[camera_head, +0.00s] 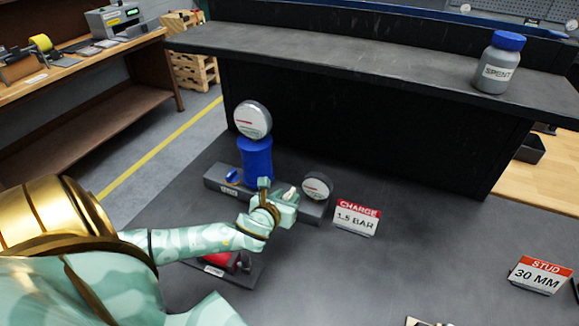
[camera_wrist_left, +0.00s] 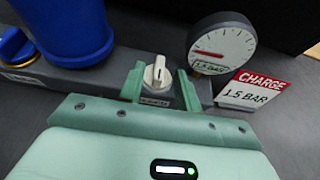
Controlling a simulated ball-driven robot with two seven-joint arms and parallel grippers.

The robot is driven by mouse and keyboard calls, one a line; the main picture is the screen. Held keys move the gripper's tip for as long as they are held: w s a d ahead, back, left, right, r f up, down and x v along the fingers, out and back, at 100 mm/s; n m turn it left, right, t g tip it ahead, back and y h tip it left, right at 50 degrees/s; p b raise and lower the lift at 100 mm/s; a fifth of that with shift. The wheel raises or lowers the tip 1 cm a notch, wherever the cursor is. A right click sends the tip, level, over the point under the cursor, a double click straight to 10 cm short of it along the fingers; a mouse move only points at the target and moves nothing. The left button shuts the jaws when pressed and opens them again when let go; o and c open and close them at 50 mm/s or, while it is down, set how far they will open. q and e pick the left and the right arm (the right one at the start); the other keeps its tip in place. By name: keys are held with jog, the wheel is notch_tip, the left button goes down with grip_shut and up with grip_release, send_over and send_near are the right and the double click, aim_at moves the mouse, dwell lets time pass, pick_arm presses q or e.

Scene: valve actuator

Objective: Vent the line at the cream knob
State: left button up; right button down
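The cream knob (camera_wrist_left: 157,73) stands on a grey manifold block (camera_head: 222,178), above a small label, in the left wrist view. My left gripper (camera_head: 277,197) is over the block in the head view. In the wrist view its two fingers (camera_wrist_left: 161,85) stand on either side of the knob, apart, with a visible gap at the right finger. The knob is partly hidden by the gripper in the head view. A round gauge (camera_wrist_left: 221,45) with a red needle sits just right of the knob; it also shows in the head view (camera_head: 317,186). My right gripper is not in view.
A blue cylinder (camera_head: 256,160) with a larger gauge (camera_head: 253,119) stands left of the knob. A blue knob (camera_head: 233,177) is on the block's left end. A CHARGE 1.5 BAR card (camera_head: 357,217) stands right. A red part (camera_head: 219,260) lies in front, partly behind my arm.

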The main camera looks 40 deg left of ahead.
aim_at(291, 195)
pick_arm(q)
jog(key=shift+x, duration=1.2)
grip_shut()
